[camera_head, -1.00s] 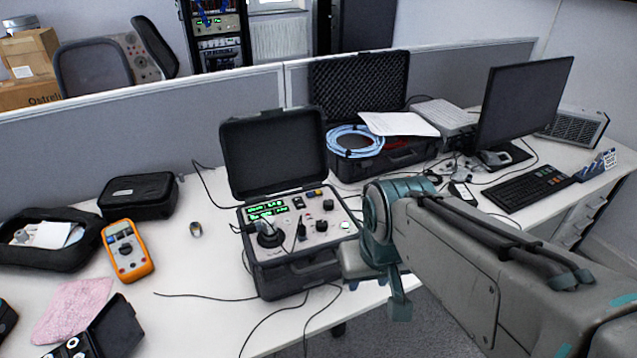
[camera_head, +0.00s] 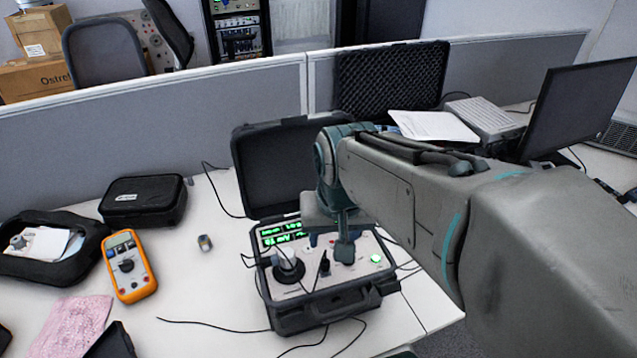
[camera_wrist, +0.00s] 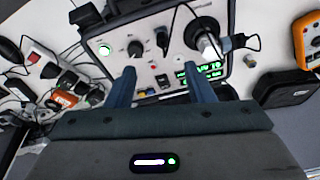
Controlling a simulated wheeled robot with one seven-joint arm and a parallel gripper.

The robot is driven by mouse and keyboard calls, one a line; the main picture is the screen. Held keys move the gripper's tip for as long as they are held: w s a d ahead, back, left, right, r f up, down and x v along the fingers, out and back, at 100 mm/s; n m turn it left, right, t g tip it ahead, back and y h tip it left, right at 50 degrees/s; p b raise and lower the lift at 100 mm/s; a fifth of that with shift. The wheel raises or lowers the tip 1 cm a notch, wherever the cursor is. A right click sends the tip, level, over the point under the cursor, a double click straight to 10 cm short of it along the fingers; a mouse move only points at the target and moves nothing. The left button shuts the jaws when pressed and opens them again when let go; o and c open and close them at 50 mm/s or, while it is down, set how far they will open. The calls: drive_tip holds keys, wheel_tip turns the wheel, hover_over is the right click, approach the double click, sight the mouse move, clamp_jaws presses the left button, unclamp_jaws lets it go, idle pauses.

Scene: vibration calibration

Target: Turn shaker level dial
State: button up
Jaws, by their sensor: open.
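The shaker unit is an open black case (camera_head: 327,312) with a grey control panel on the white desk. Its green display (camera_head: 281,233) is lit. In the wrist view, a black round knob (camera_wrist: 135,48), seemingly the level dial, sits on the panel near a lit green button (camera_wrist: 104,50). My gripper (camera_wrist: 160,76) is open and empty above the panel, its fingers pointing toward it, with the knob near one fingertip. I cannot tell whether they touch. In the head view, my gripper (camera_head: 345,250) covers part of the panel, hiding the knob.
A black plug (camera_wrist: 162,38) and a cylindrical shaker (camera_wrist: 205,40) with cables stand beside the knob. An orange multimeter (camera_head: 129,266) and a black pouch (camera_head: 143,200) lie left. The open lid (camera_head: 270,165) rises behind the panel.

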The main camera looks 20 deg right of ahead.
drive_tip(key=w+d+r+m+g, duration=0.2)
drive_tip(key=w+d+m, duration=0.75)
drive_tip(key=m, duration=0.35)
drive_tip(key=f, duration=1.3)
drive_tip(key=shift+w+d+f+p, duration=0.15)
drive_tip(key=shift+d+f+p, duration=0.15)
drive_tip(key=shift+p, duration=0.1)
drive_tip(key=c, duration=1)
